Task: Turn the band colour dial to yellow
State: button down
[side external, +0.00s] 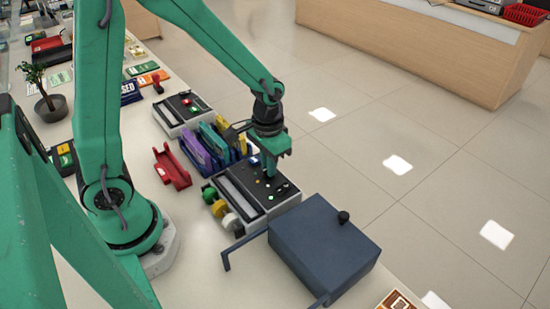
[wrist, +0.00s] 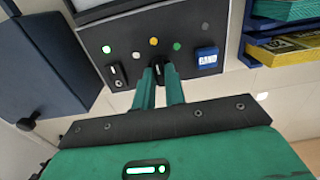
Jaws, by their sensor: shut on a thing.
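The banding machine (side external: 262,205) stands on the counter, with a dark control panel that fills the upper wrist view (wrist: 190,28). The black band colour dial (wrist: 165,70) is on this panel. A white dot (wrist: 130,45), a yellow dot (wrist: 154,41) and a green dot (wrist: 177,46) lie in an arc beyond it. My gripper (wrist: 160,76) points down at the panel and is shut on the dial, one finger on each side. The fingers hide part of the dial, so I cannot tell clearly which dot it points at. In the side view my gripper (side external: 270,172) hides the dial.
The panel also has a lit green lamp (wrist: 106,49), a small black switch (wrist: 115,73) and a blue button (wrist: 207,58). Green, yellow and white rolls (side external: 219,208) sit at the machine's side. A dark blue box (side external: 325,245) stands close by. A red holder (side external: 172,168) lies behind.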

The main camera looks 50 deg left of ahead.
jog(key=shift+r, duration=0.1)
jog(key=c, duration=1.5)
grip_release()
jog(key=shift+o, duration=0.2)
jog(key=shift+r, duration=3.85)
jog(key=shift+r, duration=0.1)
jog(key=s+a+r+t, duration=0.2)
jog(key=s+r+t, duration=0.3)
jog(key=s+r, duration=0.5)
jog(key=shift+s+a+r+t, duration=0.25)
jog(key=shift+s+t, duration=0.05)
jog(key=shift+s, duration=0.25)
